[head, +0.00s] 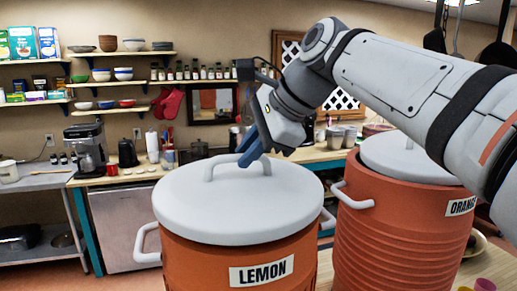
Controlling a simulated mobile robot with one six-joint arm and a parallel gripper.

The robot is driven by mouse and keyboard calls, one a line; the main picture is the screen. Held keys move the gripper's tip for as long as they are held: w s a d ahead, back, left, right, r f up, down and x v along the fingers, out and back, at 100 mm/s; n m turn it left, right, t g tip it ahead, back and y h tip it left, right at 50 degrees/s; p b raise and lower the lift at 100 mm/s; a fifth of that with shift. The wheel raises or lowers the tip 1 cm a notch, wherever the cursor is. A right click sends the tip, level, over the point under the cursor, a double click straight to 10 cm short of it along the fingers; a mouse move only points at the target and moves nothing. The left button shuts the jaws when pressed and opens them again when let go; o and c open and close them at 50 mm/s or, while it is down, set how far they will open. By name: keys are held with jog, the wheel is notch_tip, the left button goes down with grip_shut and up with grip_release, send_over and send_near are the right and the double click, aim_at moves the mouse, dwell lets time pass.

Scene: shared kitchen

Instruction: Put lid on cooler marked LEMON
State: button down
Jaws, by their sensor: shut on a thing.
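The orange cooler marked LEMON (195,262) stands in the foreground, with white side handles and a black-on-white label. A pale grey round lid (225,215) with an arched handle sits over its top and covers the opening. I cannot tell whether the lid is fully seated. My gripper (250,155) is above the lid, with its blue fingers shut on the lid's handle at the handle's right part. The arm reaches in from the right. The inside of the cooler is hidden.
A second orange cooler marked ORANGE (395,225) stands close on the right with its own grey lid (400,160) on. Behind are a counter with a coffee maker (86,150) and wall shelves. Small coloured cups (485,285) are at the lower right.

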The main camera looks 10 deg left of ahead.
jog(key=shift+f+b, duration=0.55)
jog(key=shift+f, duration=0.25)
dwell(0.6)
jog(key=c, duration=1.3)
grip_release()
jog(key=shift+c, duration=0.2)
